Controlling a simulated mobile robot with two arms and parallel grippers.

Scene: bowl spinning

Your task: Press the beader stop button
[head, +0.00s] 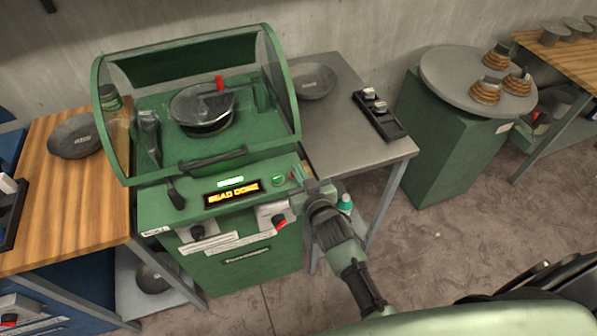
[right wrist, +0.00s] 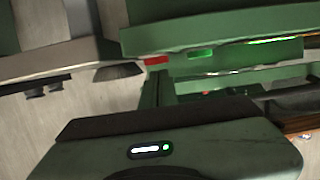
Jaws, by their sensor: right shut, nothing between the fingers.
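The green beader machine (head: 220,255) stands at centre left in the head view, its clear hood lowered over a dark round pan (head: 202,108). Its lit display (head: 233,195) reads "BEAD DONE". A green button (head: 278,181) sits to the right of the display. A red button (head: 279,222) is on a pale box on the front, and another dark-and-red control (head: 197,232) is on the left. My right gripper (head: 298,175) is shut and empty at the panel's right end, close to the green button; contact cannot be told. My left gripper is out of view.
A grey side table (head: 345,130) with a bowl (head: 313,81) and a black tray (head: 380,117) stands right of the machine. A wooden bench (head: 60,205) with a bowl (head: 75,137) is on the left. A round turntable (head: 450,78) is at the right. Floor between is open.

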